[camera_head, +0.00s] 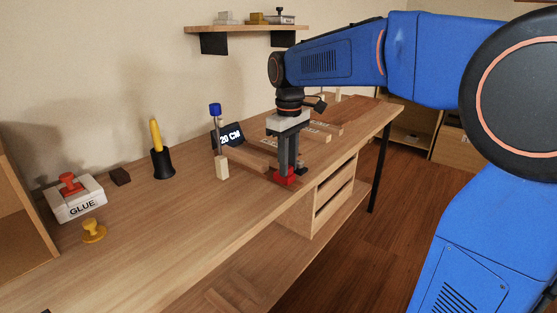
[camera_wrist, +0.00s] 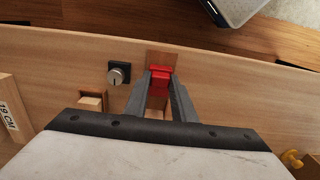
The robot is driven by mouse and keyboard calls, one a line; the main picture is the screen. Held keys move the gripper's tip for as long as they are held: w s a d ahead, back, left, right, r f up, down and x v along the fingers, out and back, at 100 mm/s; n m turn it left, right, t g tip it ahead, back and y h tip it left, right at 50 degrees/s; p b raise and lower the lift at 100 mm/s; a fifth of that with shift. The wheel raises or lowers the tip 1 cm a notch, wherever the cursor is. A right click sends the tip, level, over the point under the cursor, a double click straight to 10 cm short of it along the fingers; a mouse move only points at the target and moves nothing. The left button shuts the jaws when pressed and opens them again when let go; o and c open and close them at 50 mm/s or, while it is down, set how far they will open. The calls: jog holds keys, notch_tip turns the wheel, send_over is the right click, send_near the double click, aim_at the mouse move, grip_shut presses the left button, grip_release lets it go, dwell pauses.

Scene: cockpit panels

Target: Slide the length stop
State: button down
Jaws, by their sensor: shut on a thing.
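The red block, which looks like the length stop (camera_head: 286,179), sits at the front edge of the wooden workbench (camera_head: 205,215). In the wrist view the red block (camera_wrist: 160,72) lies between my fingertips, on a darker wooden strip (camera_wrist: 160,58). My gripper (camera_head: 286,172) points down and is shut on the red block; in the wrist view my gripper (camera_wrist: 160,82) has a finger on each side of it. The fingers hide part of the block.
A black-based silver knob (camera_wrist: 118,75) is close beside the red block. A blue-topped post (camera_head: 215,110) stands left of my gripper. A glue box (camera_head: 77,198), a yellow-handled tool (camera_head: 156,136) and a yellow knob (camera_head: 93,231) are farther left. The near left bench surface is clear.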

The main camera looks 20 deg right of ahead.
aim_at(291, 168)
jog(key=shift+s+d, duration=0.25)
jog(key=shift+s, duration=0.1)
jog(key=c, duration=1.5)
grip_release()
notch_tip(291, 168, up, 17)
jog(key=shift+r, duration=0.2)
jog(key=s+d+f+m+t, duration=0.1)
jog(key=s+d+f+m, duration=0.1)
jog(key=s+f, duration=0.6)
jog(key=s+d+f+m+t, duration=0.2)
jog(key=s+f, duration=0.7)
jog(key=f, duration=0.1)
jog(key=s+d+f+m+t, duration=0.1)
jog(key=s+d+f+m, duration=0.2)
jog(key=s+f, duration=0.6)
jog(key=shift+s+f+t, duration=0.15)
jog(key=shift+f+t, duration=0.25)
jog(key=shift+f, duration=0.15)
